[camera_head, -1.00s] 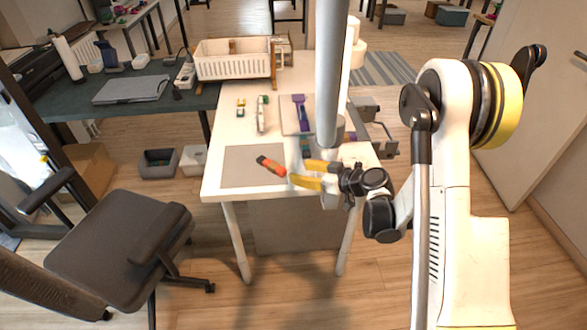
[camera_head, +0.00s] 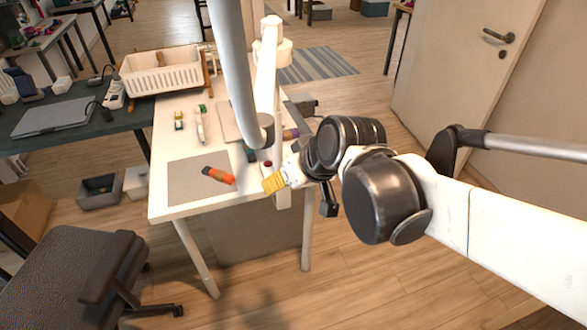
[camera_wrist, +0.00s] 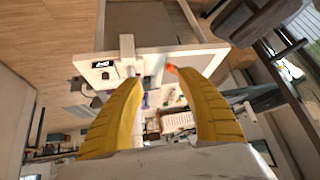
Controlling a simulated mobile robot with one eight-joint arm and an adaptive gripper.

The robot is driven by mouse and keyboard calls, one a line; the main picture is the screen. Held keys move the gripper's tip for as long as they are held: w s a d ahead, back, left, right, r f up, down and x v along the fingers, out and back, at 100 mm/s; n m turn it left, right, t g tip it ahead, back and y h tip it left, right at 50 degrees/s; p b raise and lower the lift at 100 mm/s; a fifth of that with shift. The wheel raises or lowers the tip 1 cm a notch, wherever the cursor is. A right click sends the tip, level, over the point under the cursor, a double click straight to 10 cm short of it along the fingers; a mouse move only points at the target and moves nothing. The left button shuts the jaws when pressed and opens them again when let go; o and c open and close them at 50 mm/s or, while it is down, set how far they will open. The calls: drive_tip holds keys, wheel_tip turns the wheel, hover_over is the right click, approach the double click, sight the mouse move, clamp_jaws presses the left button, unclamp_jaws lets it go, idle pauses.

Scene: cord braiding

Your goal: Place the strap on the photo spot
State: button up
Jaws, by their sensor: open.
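A grey rectangular mat (camera_head: 190,187), which looks like the photo spot, lies on the white table's near left part. A short orange-red piece with a dark end (camera_head: 220,175) lies across the mat's right part; it may be the strap, but I cannot be sure. My gripper (camera_head: 274,182) is to the right of it, over the table's near right edge, with yellow fingers apart. In the wrist view my gripper (camera_wrist: 154,76) is open with nothing between the fingers. An orange patch shows there by the right fingertip, partly hidden.
The white table (camera_head: 165,145) also carries a white basket (camera_head: 160,75) at the back and small items near the middle. A grey column hides part of the table's right side. An office chair (camera_head: 75,270) stands at the front left. The floor right of the table is clear.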

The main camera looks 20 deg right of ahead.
drive_tip(key=s+d+m+h, duration=0.2)
drive_tip(key=s+d, duration=0.1)
drive_tip(key=s, duration=0.5)
drive_tip(key=shift+s+d+r, duration=0.15)
drive_tip(key=shift+s+d, duration=0.1)
drive_tip(key=shift+s, duration=0.05)
drive_tip(key=shift+o, duration=0.2)
idle(0.8)
